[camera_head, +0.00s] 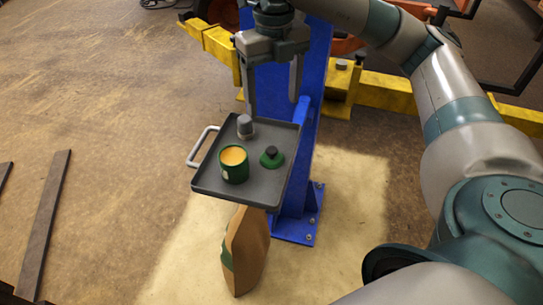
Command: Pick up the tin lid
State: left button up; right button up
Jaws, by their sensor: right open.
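The tin lid (271,157) is a small green disc with a black knob. It lies on a dark grey tray (247,189) fixed to a blue post. The open green tin (233,168) stands to its left, with orange-yellow contents showing. My right gripper (273,108) hangs above the back of the tray, its two fingers pointing down and spread apart. Nothing shows between the fingers. The lid is nearer the camera than the fingers and looks untouched. My left gripper is out of view.
A grey cylindrical object (245,126) stands at the tray's back edge, close to the left finger. The blue post (305,150) rises behind the tray. A white handle (199,146) sticks out left. A brown paper bag (247,245) stands on the floor below. Yellow beams (385,92) run behind.

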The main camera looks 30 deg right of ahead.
jog(key=f, duration=0.1)
jog(key=p, duration=0.2)
send_over(273, 151)
notch_tip(273, 151, down, 10)
jog(key=shift+f, duration=0.1)
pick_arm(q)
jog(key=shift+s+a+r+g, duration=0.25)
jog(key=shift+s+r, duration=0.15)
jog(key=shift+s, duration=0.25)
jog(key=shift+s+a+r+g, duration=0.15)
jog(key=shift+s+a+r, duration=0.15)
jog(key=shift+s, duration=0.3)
pick_arm(e)
jog(key=shift+f, duration=0.5)
